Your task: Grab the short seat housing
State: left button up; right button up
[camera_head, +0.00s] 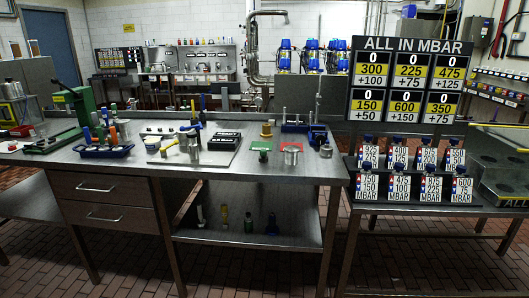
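None of the parts in view can be told for certain as the short seat housing. A blue tray (104,152) with small coloured parts lies at the left of the bench. Neither of my grippers is in view.
A green press (84,110) stands at the bench's left. A black case (224,139) and a green plate (261,146) lie on top. At right, a side table holds a number board (409,80) and several tagged valves (399,157). Tiled floor (130,265) is clear in front.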

aim_at(292, 151)
jog(key=u, duration=0.45)
jog(key=i, duration=1.15)
jog(key=z, duration=0.05)
